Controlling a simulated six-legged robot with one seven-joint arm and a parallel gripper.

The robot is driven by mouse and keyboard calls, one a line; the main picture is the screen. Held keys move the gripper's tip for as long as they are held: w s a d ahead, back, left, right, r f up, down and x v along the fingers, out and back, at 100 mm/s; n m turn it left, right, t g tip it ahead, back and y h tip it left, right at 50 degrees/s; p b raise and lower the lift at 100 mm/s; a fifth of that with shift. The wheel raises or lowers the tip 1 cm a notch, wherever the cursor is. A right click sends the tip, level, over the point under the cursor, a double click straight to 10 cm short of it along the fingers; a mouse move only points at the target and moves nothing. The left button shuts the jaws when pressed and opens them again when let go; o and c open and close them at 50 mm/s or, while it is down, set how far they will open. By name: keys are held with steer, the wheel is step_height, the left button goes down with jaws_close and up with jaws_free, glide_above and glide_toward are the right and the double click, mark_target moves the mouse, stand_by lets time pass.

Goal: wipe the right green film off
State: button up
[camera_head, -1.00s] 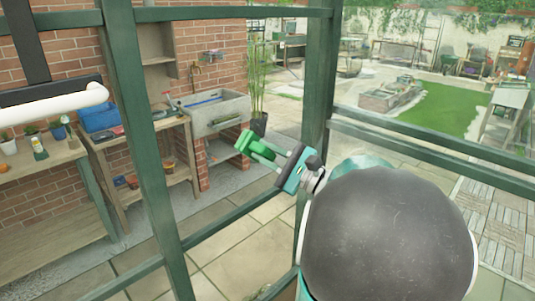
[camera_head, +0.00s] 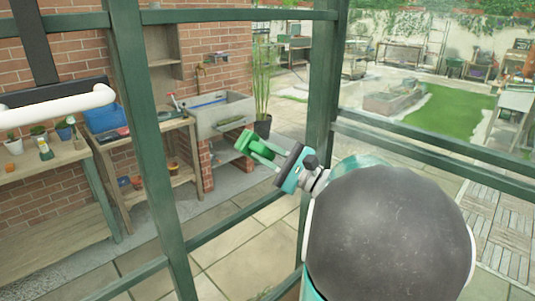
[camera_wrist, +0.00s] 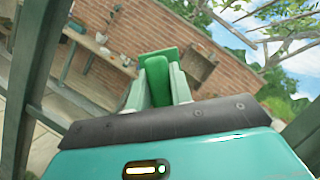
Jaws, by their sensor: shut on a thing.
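My gripper (camera_head: 264,158) is shut on a green block-like tool (camera_head: 247,143), which has a wider, flat green end. In the wrist view the tool (camera_wrist: 157,80) stands out between the two pale green fingers, its flat end facing away from me. The gripper is at the dark green glazing frame (camera_head: 321,90), to the left of its thick upright post in the head view. I cannot make out a green film on any pane, nor tell whether the tool touches glass.
Behind the frame are a grey sink (camera_head: 222,112), a wooden potting bench (camera_head: 160,130) with a blue box (camera_head: 104,117), and a tall potted plant (camera_head: 262,90). A lower frame rail (camera_head: 225,228) crosses beneath the gripper. Paving and a lawn (camera_head: 450,108) lie beyond.

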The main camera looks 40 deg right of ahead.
steer(key=shift+d, duration=0.1)
steer(key=d, duration=0.3)
steer(key=shift+d, duration=0.35)
steer(key=shift+w+a, duration=0.15)
steer(key=shift+a, duration=0.95)
steer(key=shift+w+a, duration=0.1)
steer(key=shift+a, duration=1)
jaws_close()
steer(key=shift+s, duration=0.15)
steer(key=shift+s+d, duration=0.15)
steer(key=shift+s, duration=1.35)
steer(key=shift+s+d, duration=0.15)
steer(key=shift+s, duration=1.3)
